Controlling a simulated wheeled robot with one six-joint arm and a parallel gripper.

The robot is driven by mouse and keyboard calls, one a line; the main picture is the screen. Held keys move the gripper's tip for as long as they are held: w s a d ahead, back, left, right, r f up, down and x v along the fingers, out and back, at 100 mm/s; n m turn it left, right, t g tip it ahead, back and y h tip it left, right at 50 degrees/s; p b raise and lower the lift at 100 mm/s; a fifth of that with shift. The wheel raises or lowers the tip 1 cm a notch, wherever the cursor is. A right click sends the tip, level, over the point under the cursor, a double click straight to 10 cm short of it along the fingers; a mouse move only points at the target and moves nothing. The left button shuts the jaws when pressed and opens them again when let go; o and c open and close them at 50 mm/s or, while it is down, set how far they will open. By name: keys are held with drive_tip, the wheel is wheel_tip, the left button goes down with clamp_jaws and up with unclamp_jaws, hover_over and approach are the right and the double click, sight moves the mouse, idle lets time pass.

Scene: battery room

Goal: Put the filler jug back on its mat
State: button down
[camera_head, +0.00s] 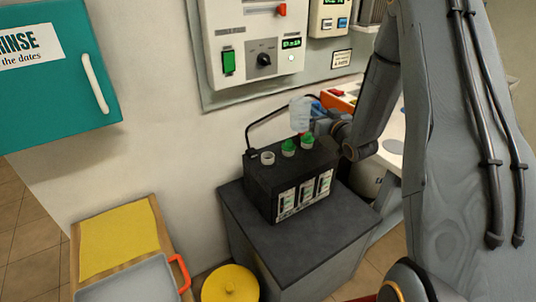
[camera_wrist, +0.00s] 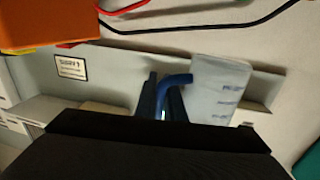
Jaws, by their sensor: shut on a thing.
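The filler jug (camera_head: 300,114) is a pale, translucent vessel with a blue handle. In the head view it is above the back of the black battery, close to the green caps. My gripper (camera_head: 321,116) is shut on its handle from the right. In the wrist view the jug (camera_wrist: 218,88) is right of the dark fingers (camera_wrist: 164,100), with the blue handle between them. I cannot tell the liquid level. Grey round patches, one of them a disc (camera_head: 393,146), lie on the white bench at right; I cannot tell whether one is the mat.
The black battery (camera_head: 262,194) stands on a dark cabinet (camera_head: 300,243), with two green caps (camera_head: 307,140) and one open filler neck (camera_head: 267,158). A wall panel (camera_head: 255,45) is behind. A yellow sheet (camera_head: 118,238) and yellow lid (camera_head: 230,285) are lower left. My arm hides much of the bench.

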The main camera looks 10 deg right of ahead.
drive_tip(key=shift+r, duration=0.4)
